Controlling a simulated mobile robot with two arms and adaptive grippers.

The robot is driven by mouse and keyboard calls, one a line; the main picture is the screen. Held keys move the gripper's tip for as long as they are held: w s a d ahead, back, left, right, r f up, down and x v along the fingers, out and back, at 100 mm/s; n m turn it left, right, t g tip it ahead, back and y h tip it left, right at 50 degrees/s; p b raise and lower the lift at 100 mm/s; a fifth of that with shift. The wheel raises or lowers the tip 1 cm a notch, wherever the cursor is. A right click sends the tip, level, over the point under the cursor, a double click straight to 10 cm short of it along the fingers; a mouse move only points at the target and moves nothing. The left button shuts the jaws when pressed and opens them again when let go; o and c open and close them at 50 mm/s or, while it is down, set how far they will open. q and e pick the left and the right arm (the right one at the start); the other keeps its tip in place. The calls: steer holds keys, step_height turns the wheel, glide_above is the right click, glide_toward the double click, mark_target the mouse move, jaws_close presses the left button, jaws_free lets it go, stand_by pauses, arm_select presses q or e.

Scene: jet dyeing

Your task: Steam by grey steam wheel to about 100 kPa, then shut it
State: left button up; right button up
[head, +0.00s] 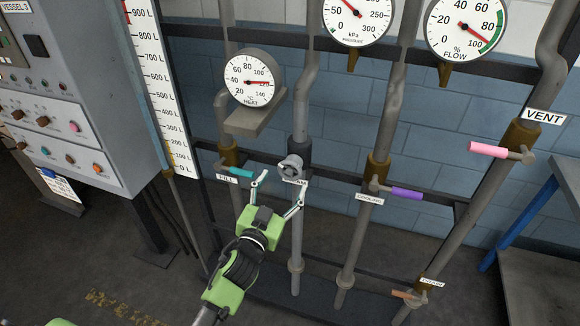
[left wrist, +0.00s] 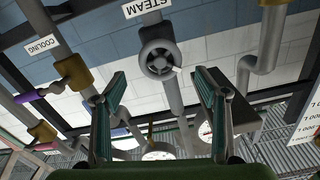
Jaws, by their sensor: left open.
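The grey steam wheel (head: 291,165) sits on a vertical pipe in the head view, with the STEAM label partly hidden below it. In the left wrist view the wheel (left wrist: 160,58) is round and spoked, just beyond the fingertips. My left gripper (head: 281,178) is open just in front of and below the wheel, its fingers spread to either side. The fingers (left wrist: 159,77) hold nothing in the left wrist view, and I see no clear contact. The kPa pressure gauge (head: 358,22) is cut off at the top; its red needle points up-left, above the 50 mark. My right gripper is not in view.
The teal FILL handle (head: 241,172) is close left of my gripper. The purple COOLING handle (head: 406,194), pink VENT handle (head: 487,150) and orange DRAIN handle (head: 404,295) are to the right. The heat gauge (head: 249,77) and its bracket stand above my gripper.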

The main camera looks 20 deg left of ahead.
mark_target(289, 172)
arm_select(q)
steer(key=w, duration=0.6)
steer(key=shift+w+d+p, duration=0.1)
steer(key=shift+w+p, duration=0.25)
steer(key=shift+p, duration=0.05)
steer(key=c, duration=1.1)
